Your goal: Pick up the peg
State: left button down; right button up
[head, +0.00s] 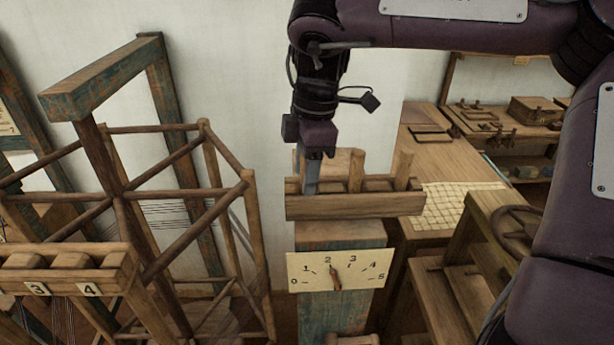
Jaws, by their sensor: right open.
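A wooden rack (355,207) sits on top of a worn blue-green post (340,236). Two upright wooden pegs stand in it: one near the middle (356,171) and one at the right (403,170). My right gripper (312,180) points down at the left part of the rack, left of the middle peg, with its fingertips just behind the front board. It is open. I cannot tell whether a peg stands between or behind its fingers. My left gripper is not in view.
A wooden frame of poles (165,258) stands at the left, with a slotted rail (65,262) marked 3 and 4. A wooden table (440,165) and a handwheel (515,230) are at the right.

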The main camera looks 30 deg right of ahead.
grip_shut()
